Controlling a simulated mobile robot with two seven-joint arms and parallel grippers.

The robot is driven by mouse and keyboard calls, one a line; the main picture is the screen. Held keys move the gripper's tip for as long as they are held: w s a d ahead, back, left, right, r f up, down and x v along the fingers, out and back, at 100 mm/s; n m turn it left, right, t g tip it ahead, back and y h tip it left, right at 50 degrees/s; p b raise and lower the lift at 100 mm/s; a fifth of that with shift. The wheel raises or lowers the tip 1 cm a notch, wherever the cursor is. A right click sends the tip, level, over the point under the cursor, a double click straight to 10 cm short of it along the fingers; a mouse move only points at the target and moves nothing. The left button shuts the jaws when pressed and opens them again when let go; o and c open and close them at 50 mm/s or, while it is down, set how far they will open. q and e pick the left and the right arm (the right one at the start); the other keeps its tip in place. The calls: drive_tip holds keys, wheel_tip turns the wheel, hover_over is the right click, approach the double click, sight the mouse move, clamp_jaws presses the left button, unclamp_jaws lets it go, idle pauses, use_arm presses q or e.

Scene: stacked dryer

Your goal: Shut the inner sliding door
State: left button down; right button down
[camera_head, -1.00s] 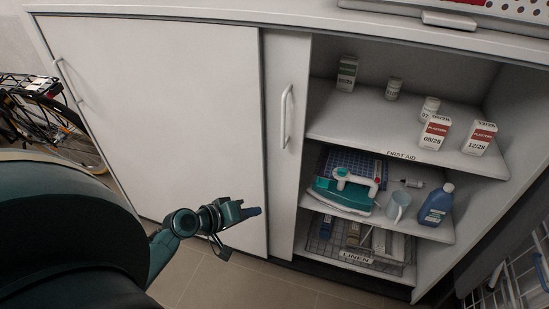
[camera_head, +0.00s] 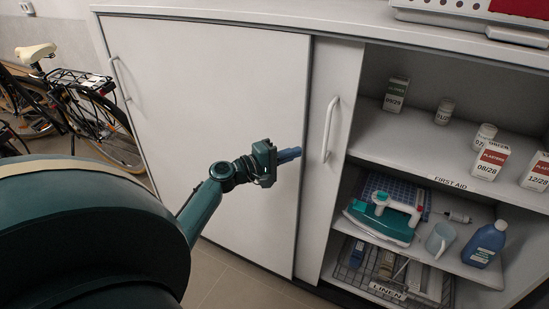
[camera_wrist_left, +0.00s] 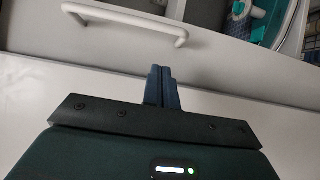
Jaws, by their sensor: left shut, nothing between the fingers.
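The inner sliding door (camera_head: 338,137) is a white panel partly behind the outer door (camera_head: 215,90). It carries a white bar handle (camera_head: 330,130), and the cabinet to its right is open. The handle also shows in the left wrist view (camera_wrist_left: 125,20). My left gripper (camera_head: 290,155) is shut and empty. It is in front of the outer door's right edge, left of the handle and apart from it. Its closed blue fingers show in the left wrist view (camera_wrist_left: 161,88), pointing toward the handle. The right gripper is not in view.
The open shelves hold boxes (camera_head: 490,161), small bottles, an iron (camera_head: 383,218), a mug (camera_head: 440,239), a blue bottle (camera_head: 485,243) and a wire basket (camera_head: 350,277) labelled LINEN. A bicycle (camera_head: 85,105) stands at the left. The outer door has its own handle (camera_head: 120,78).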

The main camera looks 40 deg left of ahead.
use_arm(q)
drive_tip(key=d, duration=0.1)
drive_tip(key=w+d, duration=0.1)
drive_tip(key=w+d+p, duration=0.1)
drive_tip(key=d, duration=0.1)
drive_tip(key=shift+w, duration=0.25)
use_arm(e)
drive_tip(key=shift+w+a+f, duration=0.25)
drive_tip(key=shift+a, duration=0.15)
use_arm(q)
drive_tip(key=shift+d, duration=0.1)
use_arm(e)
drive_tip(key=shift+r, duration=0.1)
